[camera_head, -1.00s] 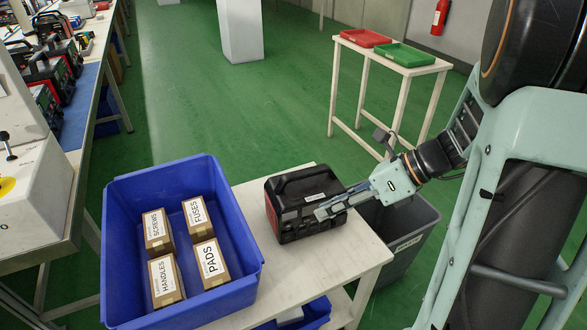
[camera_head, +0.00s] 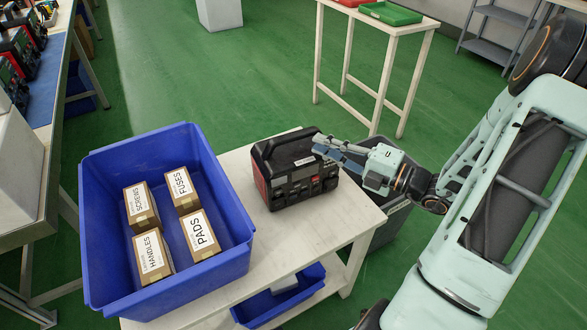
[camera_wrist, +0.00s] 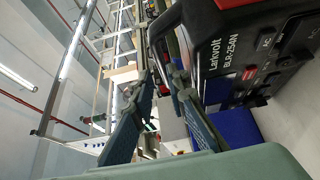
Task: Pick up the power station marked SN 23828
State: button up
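A black and red power station (camera_head: 296,170) stands upright on the white table in the head view, its handle on top and its panel facing the near side. In the wrist view the power station (camera_wrist: 250,60) fills the right side and reads "Larkvolt BLR-25AN". I cannot read an SN 23828 mark. My gripper (camera_head: 325,146) is at the upper right end of the power station, pointing left. In the wrist view my gripper (camera_wrist: 160,78) has its two fingers apart with nothing held between them. I cannot tell whether a finger touches the case.
A blue bin (camera_head: 92,228) with labelled boxes stands left of the power station. The white table (camera_head: 335,228) has bare room in front. A grey bin (camera_head: 388,226) stands behind my gripper at the right. Another blue bin (camera_head: 258,314) is below the tabletop.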

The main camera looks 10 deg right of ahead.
aim_at(300, 139)
jog(key=x, duration=0.3)
jog(key=shift+b, duration=0.3)
jog(key=x, duration=0.1)
jog(key=b+x, duration=0.2)
jog(key=x, duration=0.1)
jog(key=shift+s+a+f, duration=0.15)
jog(key=shift+f, duration=0.15)
jog(key=shift+w+a+r, duration=0.1)
jog(key=shift+w+a, duration=0.25)
jog(key=shift+w, duration=0.05)
grip_shut()
